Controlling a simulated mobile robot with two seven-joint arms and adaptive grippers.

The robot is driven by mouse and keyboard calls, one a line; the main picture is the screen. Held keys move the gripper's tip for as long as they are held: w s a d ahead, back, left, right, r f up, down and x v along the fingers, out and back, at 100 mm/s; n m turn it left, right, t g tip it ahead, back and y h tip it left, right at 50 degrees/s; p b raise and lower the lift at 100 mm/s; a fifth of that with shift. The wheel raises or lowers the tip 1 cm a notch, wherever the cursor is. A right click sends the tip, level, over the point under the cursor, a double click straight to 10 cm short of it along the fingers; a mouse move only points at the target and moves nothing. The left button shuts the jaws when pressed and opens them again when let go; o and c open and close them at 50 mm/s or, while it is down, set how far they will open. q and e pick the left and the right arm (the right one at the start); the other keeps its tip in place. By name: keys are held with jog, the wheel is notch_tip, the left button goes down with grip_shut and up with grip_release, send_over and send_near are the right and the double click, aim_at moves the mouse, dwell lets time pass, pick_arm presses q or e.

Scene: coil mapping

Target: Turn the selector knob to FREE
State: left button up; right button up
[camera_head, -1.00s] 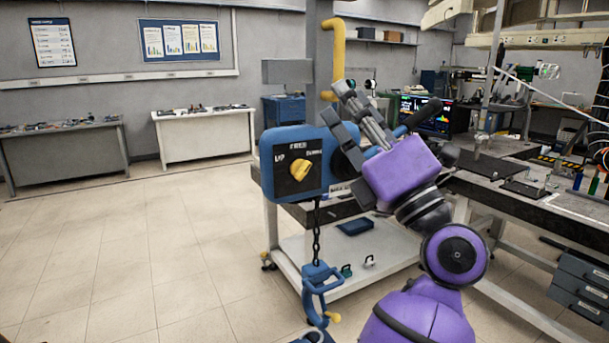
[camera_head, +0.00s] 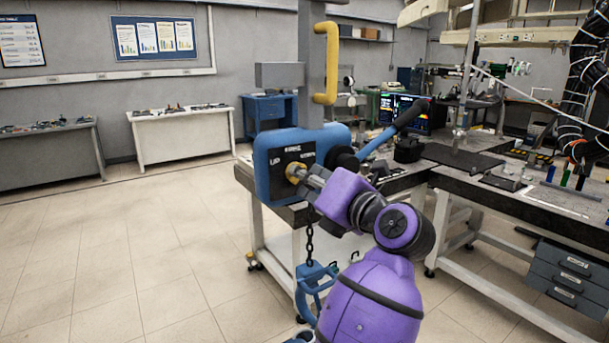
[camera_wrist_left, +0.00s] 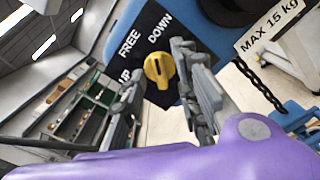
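The yellow selector knob (camera_head: 295,172) sits on the black face of a blue hoist box (camera_head: 270,186). In the left wrist view the knob (camera_wrist_left: 159,70) is near the picture's centre, with the labels UP, FREE and DOWN around it. I cannot tell for sure which label its ridge points at. My left gripper (camera_head: 305,178) is in front of the knob and partly hides it in the head view. In the left wrist view the left gripper (camera_wrist_left: 157,72) is open, one finger on each side of the knob, with gaps to it. My right gripper is not in view.
A chain (camera_head: 310,243) with a blue hook (camera_head: 313,285) hangs below the box, close to my arm. A yellow bent handle (camera_head: 326,62) is above it, and a black-tipped lever (camera_head: 405,118) sticks out right. A workbench (camera_head: 520,190) stands at the right.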

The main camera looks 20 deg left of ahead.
pick_arm(q)
jog(key=shift+w+a, duration=0.2)
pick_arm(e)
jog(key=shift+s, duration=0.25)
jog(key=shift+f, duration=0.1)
pick_arm(q)
grip_shut()
jog(key=shift+n, duration=0.3)
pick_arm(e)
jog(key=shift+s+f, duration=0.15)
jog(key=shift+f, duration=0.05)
pick_arm(q)
jog(key=n+b, duration=0.3)
jog(key=n, duration=0.4)
jog(key=shift+b, duration=0.35)
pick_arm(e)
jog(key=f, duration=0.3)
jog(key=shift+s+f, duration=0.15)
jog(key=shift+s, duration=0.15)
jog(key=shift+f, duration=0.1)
